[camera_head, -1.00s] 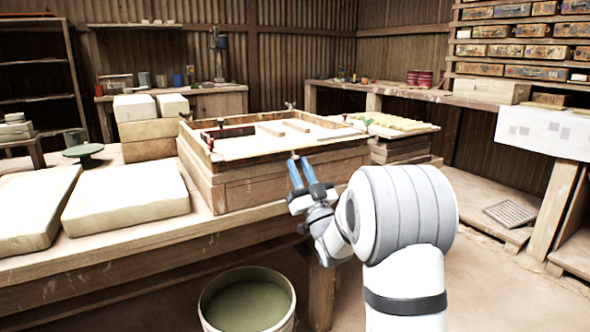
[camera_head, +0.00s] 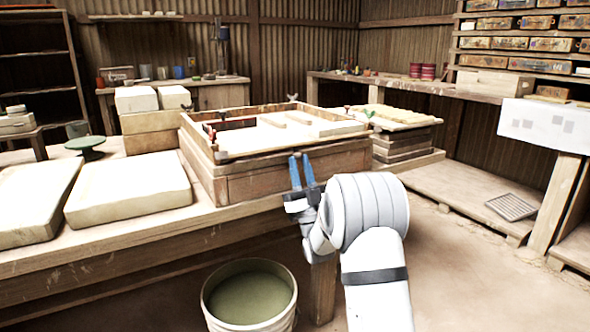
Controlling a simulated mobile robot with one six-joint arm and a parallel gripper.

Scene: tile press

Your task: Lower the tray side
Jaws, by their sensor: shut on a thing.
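A shallow wooden tray (camera_head: 240,110) with a pale floor sits on top of a wooden box (camera_head: 255,186) on the workbench. Its far and left sides stand up as rims. Its near side (camera_head: 345,138) shows only as a low, thin edge along the front, with the floor visible over it. My gripper (camera_head: 301,156), with blue fingers pointing up, is at the middle of that near side and is shut on it. The fingertips hide the exact point of contact.
A dark red bar (camera_head: 229,124) and pale strips lie in the tray. White slabs (camera_head: 130,188) lie to the left, and stacked blocks (camera_head: 150,125) stand behind. A bucket (camera_head: 250,296) stands on the floor in front. A second stack (camera_head: 398,118) is to the right.

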